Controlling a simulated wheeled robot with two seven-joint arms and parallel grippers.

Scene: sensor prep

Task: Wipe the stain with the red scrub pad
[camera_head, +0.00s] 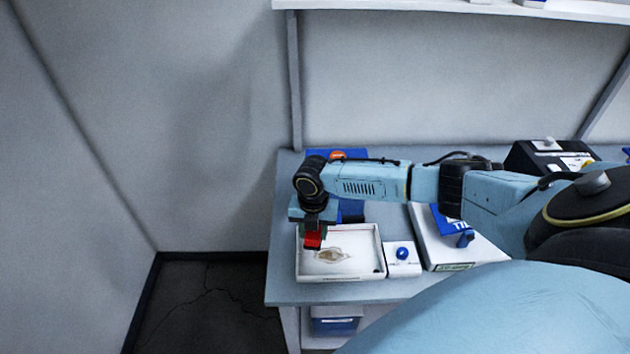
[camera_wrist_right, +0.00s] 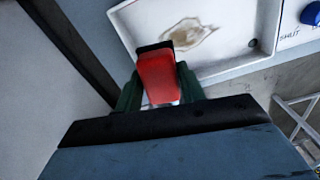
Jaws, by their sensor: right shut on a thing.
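The red scrub pad (camera_head: 313,240) is held by my right gripper (camera_head: 314,228) above the left part of a white tray (camera_head: 340,277). In the right wrist view the red pad (camera_wrist_right: 158,76), with a dark far edge, sits between the green fingers of my right gripper (camera_wrist_right: 158,92). The brown stain (camera_head: 332,256) lies on the tray floor, just right of the pad in the head view. It also shows in the right wrist view (camera_wrist_right: 192,36), beyond the pad. I cannot tell whether the pad touches the tray. My left gripper is not in view.
A white box with a blue knob (camera_head: 403,255) stands right of the tray (camera_wrist_right: 255,45). Farther right lies a white panel with blue parts (camera_head: 450,240). A black box (camera_head: 540,158) is at the back right. A shelf (camera_head: 450,6) hangs above. A wall is at left.

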